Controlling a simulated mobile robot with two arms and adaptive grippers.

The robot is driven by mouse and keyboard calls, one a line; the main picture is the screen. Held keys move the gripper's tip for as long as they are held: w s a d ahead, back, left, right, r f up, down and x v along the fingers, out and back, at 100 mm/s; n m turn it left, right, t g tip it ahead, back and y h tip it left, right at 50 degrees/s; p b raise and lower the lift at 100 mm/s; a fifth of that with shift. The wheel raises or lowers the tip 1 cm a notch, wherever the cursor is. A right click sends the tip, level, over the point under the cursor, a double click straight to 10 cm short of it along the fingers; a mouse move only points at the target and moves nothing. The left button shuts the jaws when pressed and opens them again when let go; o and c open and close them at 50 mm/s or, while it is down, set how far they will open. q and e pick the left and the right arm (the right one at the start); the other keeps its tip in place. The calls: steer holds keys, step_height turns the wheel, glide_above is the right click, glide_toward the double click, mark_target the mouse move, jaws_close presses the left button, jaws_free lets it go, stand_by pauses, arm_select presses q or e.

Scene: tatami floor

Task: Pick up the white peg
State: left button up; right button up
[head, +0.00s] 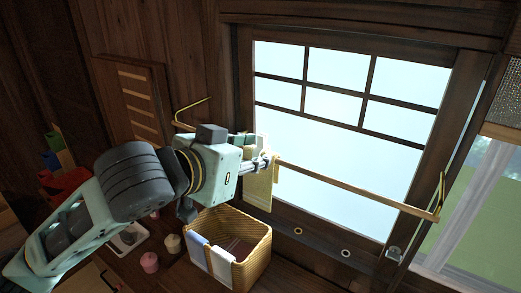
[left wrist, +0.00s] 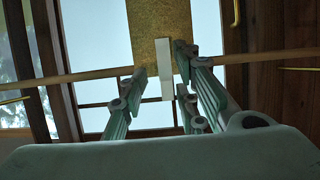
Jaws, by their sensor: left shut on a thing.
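The white peg (left wrist: 167,82) shows in the left wrist view as a narrow pale strip at the wooden rod (left wrist: 245,58), over the lower edge of a yellow-brown cloth (left wrist: 158,32). My left gripper (left wrist: 160,68) has its fingers on either side of the peg and is shut on it. In the head view my left gripper (head: 264,163) is at the rod (head: 350,188) in front of the window, with the cloth (head: 258,190) hanging just below its fingertips. The peg is hard to make out there. My right gripper is not in view.
A woven basket (head: 253,240) with white and blue pieces at its front stands below the gripper. A pink item (head: 149,262) and a cream item (head: 172,243) stand left of it. A window frame (head: 238,90) is behind the rod. Red (head: 66,184) and green things are at far left.

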mark_target(261, 136)
arm_select(q)
steer(key=shift+w+a+f, duration=0.1)
steer(key=shift+a+f, duration=0.05)
steer(key=shift+f, duration=0.1)
jaws_close()
steer(key=shift+w+a, duration=0.1)
steer(key=shift+w+a+r, duration=0.1)
steer(key=shift+w+r, duration=0.1)
steer(key=shift+r, duration=0.6)
steer(key=r, duration=0.1)
steer(key=r+b, duration=0.1)
steer(key=r, duration=0.1)
steer(key=shift+s+d, duration=0.2)
steer(key=shift+s, duration=0.05)
steer(key=s+r+b, duration=0.1)
steer(key=s+r, duration=0.2)
steer(key=s, duration=0.2)
steer(key=s+a+r+b, duration=0.1)
steer(key=s+r, duration=0.2)
steer(key=s, duration=0.3)
steer(key=shift+a+r, duration=0.2)
steer(key=shift+r, duration=0.05)
